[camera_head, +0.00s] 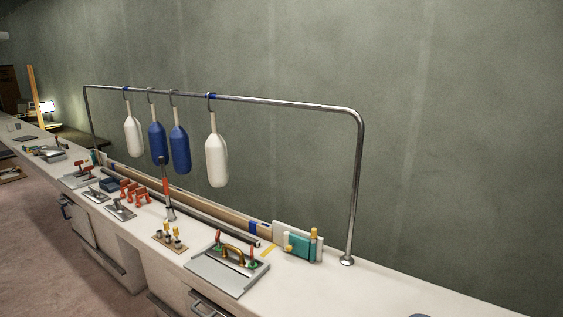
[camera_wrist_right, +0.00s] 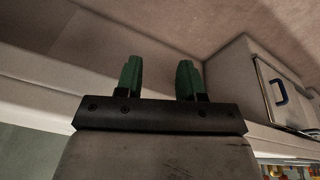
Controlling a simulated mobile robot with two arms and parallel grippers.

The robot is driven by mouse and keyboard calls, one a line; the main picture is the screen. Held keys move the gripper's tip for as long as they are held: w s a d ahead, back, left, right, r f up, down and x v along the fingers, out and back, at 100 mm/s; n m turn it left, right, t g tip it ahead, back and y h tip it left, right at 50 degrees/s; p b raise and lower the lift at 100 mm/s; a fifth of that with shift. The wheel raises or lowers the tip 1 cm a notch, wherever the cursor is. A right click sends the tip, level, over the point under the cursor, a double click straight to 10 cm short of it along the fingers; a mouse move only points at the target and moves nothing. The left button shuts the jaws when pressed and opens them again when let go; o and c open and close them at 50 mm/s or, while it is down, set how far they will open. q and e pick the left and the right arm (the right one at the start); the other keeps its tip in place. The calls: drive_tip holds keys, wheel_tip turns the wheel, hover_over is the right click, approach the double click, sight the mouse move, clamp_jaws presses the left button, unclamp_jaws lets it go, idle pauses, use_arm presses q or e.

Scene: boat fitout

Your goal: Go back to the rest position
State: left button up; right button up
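My right gripper (camera_wrist_right: 160,80) shows in the right wrist view with its two green fingers apart and nothing between them. It is close to the pale counter front, with the reddish floor beyond. Neither of my grippers shows in the head view, and the left one is out of sight in both views. The white workbench (camera_head: 420,290) runs from the lower right to the far left in the head view.
A metal rail (camera_head: 275,101) stands on the bench with white and blue fenders (camera_head: 216,160) hanging from it. A grey tray (camera_head: 215,275), red clamps (camera_head: 133,192) and other tools lie below. A cabinet (camera_wrist_right: 280,85) with a blue handle shows in the wrist view.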

drive_tip(key=s+a+f+n, duration=0.1)
drive_tip(key=s+a+f, duration=0.2)
drive_tip(key=s, duration=0.8)
drive_tip(key=s+a+f+n+g+y+b, duration=0.1)
drive_tip(key=s+a+f+n, duration=0.1)
drive_tip(key=s+f, duration=0.6)
drive_tip(key=s+a+f+n+b, duration=0.1)
drive_tip(key=s+a+f, duration=0.3)
drive_tip(key=s, duration=1.1)
drive_tip(key=shift+f+n+g+y, duration=0.3)
drive_tip(key=shift+f+n, duration=0.1)
drive_tip(key=shift+f, duration=0.3)
drive_tip(key=shift+a, duration=0.1)
